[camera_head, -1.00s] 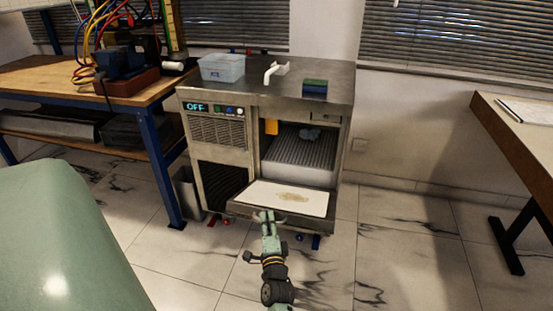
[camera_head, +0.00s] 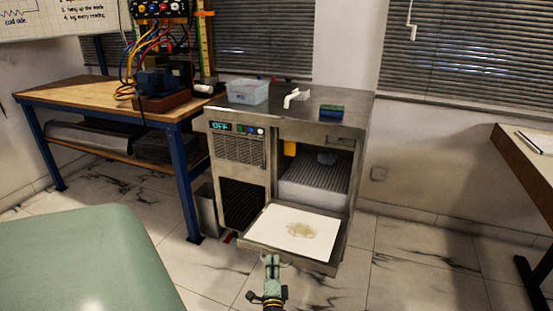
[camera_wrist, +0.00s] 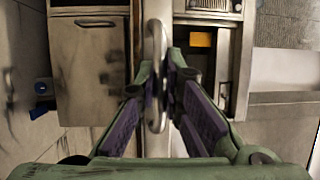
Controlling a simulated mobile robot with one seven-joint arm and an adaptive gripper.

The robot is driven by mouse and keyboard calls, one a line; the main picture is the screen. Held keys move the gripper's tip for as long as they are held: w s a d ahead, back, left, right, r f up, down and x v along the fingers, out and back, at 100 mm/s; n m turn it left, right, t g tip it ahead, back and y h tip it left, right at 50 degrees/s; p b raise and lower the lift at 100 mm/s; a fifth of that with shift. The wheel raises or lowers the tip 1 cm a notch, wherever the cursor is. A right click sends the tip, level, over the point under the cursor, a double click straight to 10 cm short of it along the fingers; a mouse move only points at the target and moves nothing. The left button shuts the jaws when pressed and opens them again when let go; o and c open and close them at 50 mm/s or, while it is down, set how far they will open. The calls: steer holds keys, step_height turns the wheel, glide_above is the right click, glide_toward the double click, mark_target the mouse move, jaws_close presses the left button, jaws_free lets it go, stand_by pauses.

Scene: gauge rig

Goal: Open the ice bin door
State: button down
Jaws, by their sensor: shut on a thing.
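The ice bin door (camera_head: 252,246) is hinged down from the lower front of the metal ice machine (camera_head: 290,116). It lies swung outward, with its white stained inner panel (camera_head: 290,230) facing up and the bin open behind it. My gripper (camera_head: 272,262) is at the door's front edge. In the wrist view, my gripper (camera_wrist: 163,85) is shut on the grey bar handle (camera_wrist: 154,50), which passes between the fingers. The fingertip contact is partly hidden by the handle.
A clear plastic box (camera_head: 247,92), a white scoop (camera_head: 291,98) and a green-blue sponge (camera_head: 331,111) sit on the machine. A blue-legged workbench (camera_head: 75,95) stands left and a green padded surface (camera_head: 90,260) is nearer. Open floor lies to the right.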

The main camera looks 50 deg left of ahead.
steer(key=shift+s+f, duration=0.1)
steer(key=shift+f, duration=0.25)
steer(key=c, duration=1.7)
jaws_free()
